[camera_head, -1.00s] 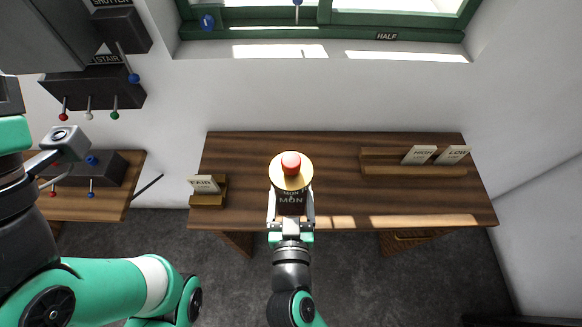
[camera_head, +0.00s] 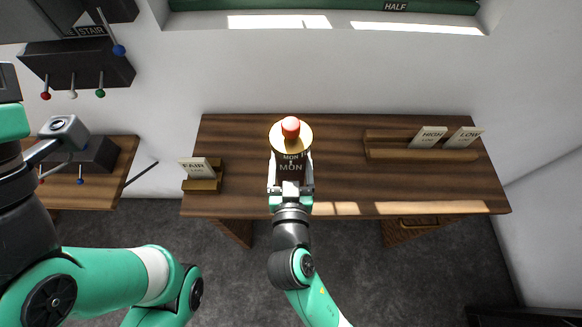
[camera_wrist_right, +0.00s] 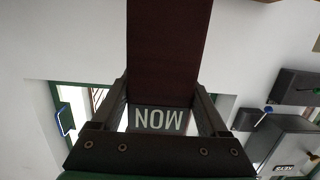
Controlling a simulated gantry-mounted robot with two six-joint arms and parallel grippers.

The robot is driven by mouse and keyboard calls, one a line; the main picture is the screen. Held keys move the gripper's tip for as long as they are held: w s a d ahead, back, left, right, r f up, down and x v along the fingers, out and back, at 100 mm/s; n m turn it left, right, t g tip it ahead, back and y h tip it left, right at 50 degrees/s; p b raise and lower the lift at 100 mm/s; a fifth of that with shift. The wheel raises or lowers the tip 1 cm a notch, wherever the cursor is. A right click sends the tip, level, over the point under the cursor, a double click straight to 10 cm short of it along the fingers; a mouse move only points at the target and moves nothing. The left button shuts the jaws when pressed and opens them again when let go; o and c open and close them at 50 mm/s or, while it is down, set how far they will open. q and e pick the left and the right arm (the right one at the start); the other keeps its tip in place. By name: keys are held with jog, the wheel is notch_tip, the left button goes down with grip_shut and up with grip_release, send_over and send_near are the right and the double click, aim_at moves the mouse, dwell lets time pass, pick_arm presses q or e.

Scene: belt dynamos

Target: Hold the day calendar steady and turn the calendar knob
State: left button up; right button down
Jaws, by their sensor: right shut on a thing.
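The day calendar (camera_head: 291,166) is a dark brown block with MON on its front and a pale gold round top. The red calendar knob (camera_head: 291,127) stands on that top. My right gripper (camera_head: 290,188) is shut on the calendar's lower part from the front. In the right wrist view its jaws (camera_wrist_right: 160,108) flank the dark calendar (camera_wrist_right: 168,55), with MON upside down between them. The calendar looks upright at the desk's front middle; its underside is hidden. My left gripper (camera_head: 62,128) is at far left, well away from the calendar; its jaws are not clear.
The wooden desk (camera_head: 240,140) has a FAIR card (camera_head: 194,170) in a holder at left and HIGH (camera_head: 430,136) and LOW (camera_head: 465,136) cards on a rack at right. A dark lever box (camera_head: 80,62) is on the left wall. The desk beside the calendar is clear.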

jog(key=w+f+b, duration=0.3)
jog(key=w+b, duration=0.1)
jog(key=b, duration=0.1)
jog(key=w+f+b, duration=0.4)
jog(key=b, duration=0.1)
jog(key=shift+w+f+b, duration=0.2)
jog(key=shift+w+b, duration=0.1)
jog(key=shift+b, duration=0.1)
jog(key=shift+w+f, duration=0.1)
jog(key=shift+w, duration=0.1)
pick_arm(q)
notch_tip(320, 180, down, 12)
pick_arm(e)
jog(key=shift+w, duration=0.1)
pick_arm(q)
jog(key=shift+f+b, duration=0.4)
jog(key=shift+b, duration=0.2)
pick_arm(e)
jog(key=shift+f, duration=0.4)
pick_arm(q)
jog(key=shift+f, duration=0.2)
pick_arm(e)
jog(key=shift+f, duration=0.3)
pick_arm(q)
jog(key=shift+o, duration=0.3)
